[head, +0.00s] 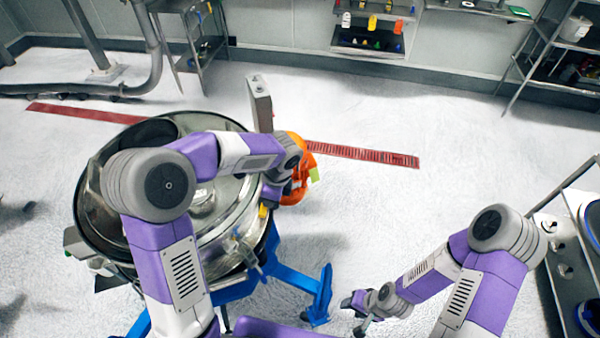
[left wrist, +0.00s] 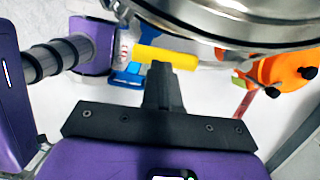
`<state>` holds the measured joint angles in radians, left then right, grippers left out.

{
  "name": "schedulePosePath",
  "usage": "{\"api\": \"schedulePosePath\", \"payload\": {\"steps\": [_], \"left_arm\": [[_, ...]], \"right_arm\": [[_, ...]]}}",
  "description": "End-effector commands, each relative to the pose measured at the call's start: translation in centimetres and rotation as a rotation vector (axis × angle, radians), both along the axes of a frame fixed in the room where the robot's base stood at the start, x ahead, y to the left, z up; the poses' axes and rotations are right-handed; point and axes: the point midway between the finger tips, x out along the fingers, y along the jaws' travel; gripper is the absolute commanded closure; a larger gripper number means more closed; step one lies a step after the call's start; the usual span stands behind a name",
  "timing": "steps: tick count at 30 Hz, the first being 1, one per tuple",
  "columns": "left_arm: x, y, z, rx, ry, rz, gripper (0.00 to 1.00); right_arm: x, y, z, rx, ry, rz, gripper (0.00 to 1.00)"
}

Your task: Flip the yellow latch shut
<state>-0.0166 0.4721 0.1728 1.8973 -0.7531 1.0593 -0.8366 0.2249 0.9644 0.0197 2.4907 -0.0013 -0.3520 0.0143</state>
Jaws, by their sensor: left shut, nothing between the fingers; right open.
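The yellow latch (left wrist: 168,58) lies nearly level across the left wrist view, just below the shiny metal rim of the sifter. In the head view a small yellow piece (head: 263,211) shows at the right side of the sifter (head: 215,225), largely hidden by my left wrist. My left gripper (left wrist: 160,70) is shut and empty, its fingertips right at the latch; I cannot tell whether they touch. In the head view my left gripper (head: 268,198) is at the sifter's right rim. My right gripper (head: 358,314) is open and empty, low and away from the sifter.
An orange part (head: 299,170) is on the sifter's far right side, with a grey post (head: 260,103) beside it. Blue frame legs (head: 300,285) stick out below. A cart (head: 575,265) stands at the right edge. The floor between is clear.

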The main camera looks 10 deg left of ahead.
Motion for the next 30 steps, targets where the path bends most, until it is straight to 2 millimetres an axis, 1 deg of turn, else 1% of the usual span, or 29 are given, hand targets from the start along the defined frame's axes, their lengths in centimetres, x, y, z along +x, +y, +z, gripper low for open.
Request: {"api": "schedulePosePath", "payload": {"steps": [15, 17, 20, 24, 30], "left_arm": [[-0.1, 0.0, -0.1, -0.001, 0.003, 0.001, 1.0], [-0.1, -0.3, 0.1, -0.001, 0.003, 0.001, 1.0], [-0.1, -1.2, 0.6, -0.001, 0.001, 0.0, 1.0], [-0.1, -3.5, 1.8, -0.001, 0.002, 0.006, 1.0], [0.1, -4.4, 6.3, -0.002, -0.006, 0.011, 1.0]], "right_arm": [[0.0, 0.0, 0.0, 0.0, 0.0, 0.0, 0.55], [0.0, 0.0, 0.1, 0.0, 0.0, 0.0, 0.55], [0.0, 0.0, 0.5, 0.0, 0.0, 0.0, 0.55], [0.0, 0.0, 1.5, 0.0, 0.0, 0.0, 0.55], [0.0, 0.0, 1.4, 0.0, 0.0, 0.0, 0.55]]}}
